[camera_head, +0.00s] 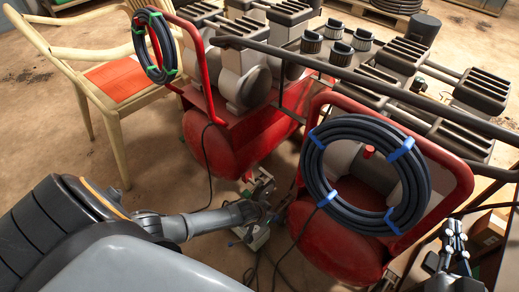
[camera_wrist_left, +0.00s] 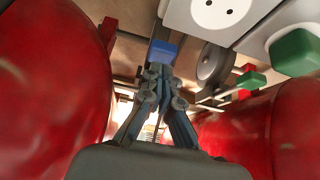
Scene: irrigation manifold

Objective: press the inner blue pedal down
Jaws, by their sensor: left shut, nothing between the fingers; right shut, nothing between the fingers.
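In the left wrist view a blue pedal (camera_wrist_left: 163,50) sits just beyond my left gripper (camera_wrist_left: 160,74). Its fingers are shut and empty, and the tips overlap the pedal's lower edge. I cannot tell whether they touch it. In the head view my left arm reaches in from the left, with the left gripper (camera_head: 266,205) low between two red tanks, over a small pale device (camera_head: 255,236). The blue pedal is not clear there. My right gripper (camera_head: 455,240) is shut and empty at the right edge, away from the pedal.
Red tanks (camera_wrist_left: 45,75) flank the left gripper closely on both sides. Green pedals (camera_wrist_left: 294,52) and a white socket plate (camera_wrist_left: 217,12) are nearby. Coiled hoses (camera_head: 318,185) hang on the red frames. A wooden chair (camera_head: 125,82) stands at the left. Cables trail to the floor.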

